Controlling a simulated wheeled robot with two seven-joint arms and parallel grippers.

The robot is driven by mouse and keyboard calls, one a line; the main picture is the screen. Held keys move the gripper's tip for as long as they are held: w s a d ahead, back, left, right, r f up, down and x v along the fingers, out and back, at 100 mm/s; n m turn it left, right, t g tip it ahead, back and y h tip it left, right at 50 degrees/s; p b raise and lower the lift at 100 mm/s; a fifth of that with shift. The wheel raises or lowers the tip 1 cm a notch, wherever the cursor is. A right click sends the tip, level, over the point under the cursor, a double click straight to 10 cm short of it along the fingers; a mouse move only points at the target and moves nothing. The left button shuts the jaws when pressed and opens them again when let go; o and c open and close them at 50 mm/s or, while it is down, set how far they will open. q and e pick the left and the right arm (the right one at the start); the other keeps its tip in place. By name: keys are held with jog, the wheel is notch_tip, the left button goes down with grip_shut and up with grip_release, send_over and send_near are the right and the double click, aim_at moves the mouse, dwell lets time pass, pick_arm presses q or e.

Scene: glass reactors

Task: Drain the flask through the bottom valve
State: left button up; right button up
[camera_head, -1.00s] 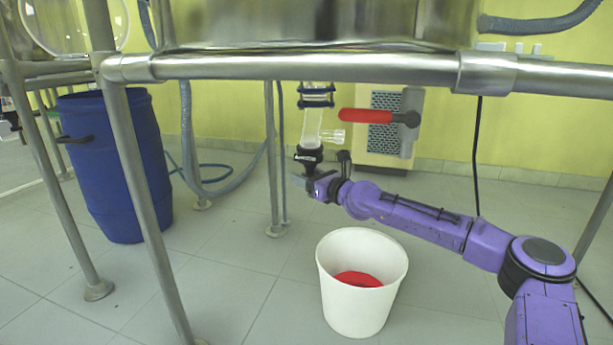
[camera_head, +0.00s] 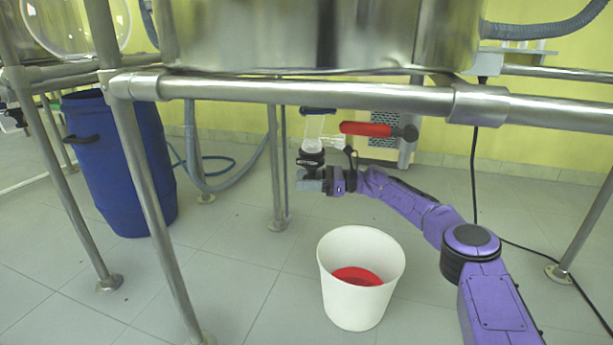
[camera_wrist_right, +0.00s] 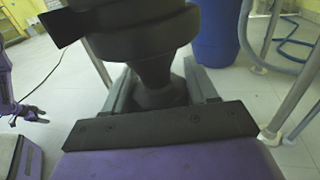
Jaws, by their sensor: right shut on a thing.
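A clear glass outlet tube (camera_head: 314,130) hangs below the vessel, with a black bottom valve part (camera_head: 311,158) at its lower end. My right gripper (camera_head: 314,184) is at that black part. In the right wrist view its fingers are shut on the narrow lower piece of the black valve part (camera_wrist_right: 155,75). A white bucket (camera_head: 345,303) stands on the floor below and a little right, with a red patch (camera_head: 357,276) inside; I cannot tell whether it is liquid. My left gripper (camera_wrist_right: 32,116) shows small at the left of the right wrist view; its jaws are unclear.
A red-handled lever (camera_head: 366,129) sticks out right of the tube. A metal frame rail (camera_head: 300,92) crosses above, with legs (camera_head: 140,180) on the left. A blue barrel (camera_head: 125,165) stands at the left. A cable and hose run over the floor. Floor around the bucket is clear.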

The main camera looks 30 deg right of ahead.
pick_arm(q)
jog(key=shift+s, duration=0.15)
pick_arm(e)
jog(key=shift+s+a+f+n+g+y, duration=0.1)
jog(key=shift+a+n+g+y, duration=0.15)
jog(key=shift+n+g+y, duration=0.55)
